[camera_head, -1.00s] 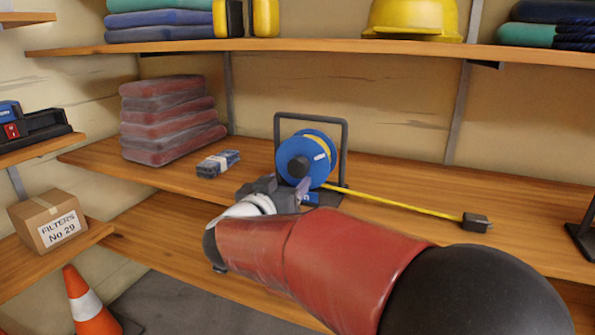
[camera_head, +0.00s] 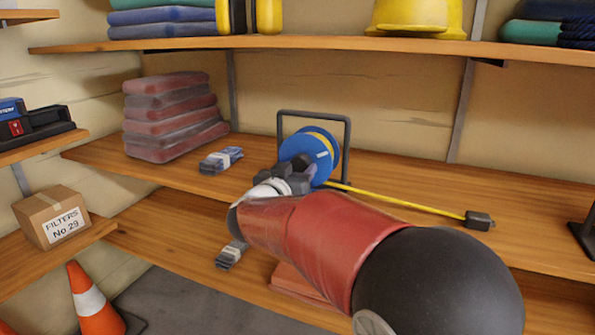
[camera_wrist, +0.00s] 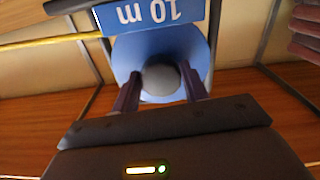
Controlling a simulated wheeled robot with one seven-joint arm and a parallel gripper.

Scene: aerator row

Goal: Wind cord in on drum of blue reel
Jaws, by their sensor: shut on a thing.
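The blue reel (camera_head: 317,152) stands in a dark frame on the middle shelf, with yellow cord showing at its drum. The yellow cord (camera_head: 396,199) runs out to the right along the shelf to a small dark block (camera_head: 479,220) at its end. My gripper (camera_head: 290,172) is at the reel's near face, and my arm hides the lower part of the frame. In the wrist view the two fingers of my gripper (camera_wrist: 160,92) are closed around a round grey knob (camera_wrist: 160,78) on the blue disc. A blue label reading "10 m" (camera_wrist: 150,13) shows upside down there.
A bundled blue-grey pack (camera_head: 221,160) and a stack of reddish folded pads (camera_head: 174,117) lie left of the reel. A dark stand (camera_head: 584,232) is at the far right. The upper shelf (camera_head: 300,43) overhangs. Bare shelf lies behind the cord.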

